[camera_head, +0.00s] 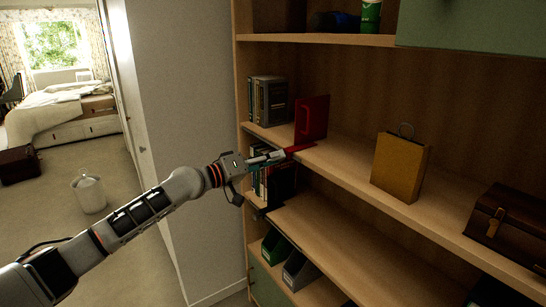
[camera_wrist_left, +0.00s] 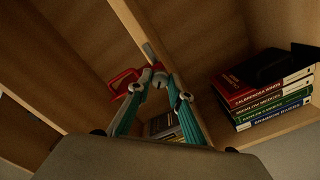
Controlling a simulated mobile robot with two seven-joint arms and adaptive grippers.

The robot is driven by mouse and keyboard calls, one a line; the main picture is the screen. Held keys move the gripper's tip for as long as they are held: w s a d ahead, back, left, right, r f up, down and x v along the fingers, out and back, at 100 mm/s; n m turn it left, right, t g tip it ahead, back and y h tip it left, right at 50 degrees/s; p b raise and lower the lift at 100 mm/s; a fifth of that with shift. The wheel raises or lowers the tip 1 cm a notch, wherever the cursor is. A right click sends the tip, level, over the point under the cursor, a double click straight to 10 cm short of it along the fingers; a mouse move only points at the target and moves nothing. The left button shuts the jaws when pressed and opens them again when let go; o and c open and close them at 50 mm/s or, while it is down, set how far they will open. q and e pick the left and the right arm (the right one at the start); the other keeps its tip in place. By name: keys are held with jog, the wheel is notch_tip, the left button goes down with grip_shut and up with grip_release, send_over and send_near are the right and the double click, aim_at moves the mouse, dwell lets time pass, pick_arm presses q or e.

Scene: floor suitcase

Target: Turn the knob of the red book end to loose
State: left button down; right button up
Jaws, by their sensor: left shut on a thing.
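The red book end (camera_head: 313,118) stands upright on the middle shelf, near its left end, beside a row of books. A narrow red part of it reaches the shelf's front edge. My left gripper (camera_head: 279,156) is at that edge, with its fingertips at the red part. In the left wrist view the red book end (camera_wrist_left: 123,80) is beyond the fingers. My left gripper (camera_wrist_left: 154,78) has its fingertips close together there, shut on the knob, which is mostly hidden between them. I cannot read the knob's turn angle. My right gripper is not in view.
Dark books (camera_head: 267,100) stand left of the book end. Stacked books (camera_wrist_left: 268,90) lie on the shelf below, near my gripper. The shelf between the book ends is clear.

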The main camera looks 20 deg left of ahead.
pick_arm(q)
jog(key=n+p, duration=0.3)
jog(key=n, duration=0.5)
jog(key=shift+n+p, duration=0.3)
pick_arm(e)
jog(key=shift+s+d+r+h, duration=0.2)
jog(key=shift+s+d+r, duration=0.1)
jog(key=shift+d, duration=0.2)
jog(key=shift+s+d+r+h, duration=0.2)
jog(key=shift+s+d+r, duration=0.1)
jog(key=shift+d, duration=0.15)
pick_arm(q)
jog(key=c, duration=1.8)
grip_release()
jog(key=v, duration=1.2)
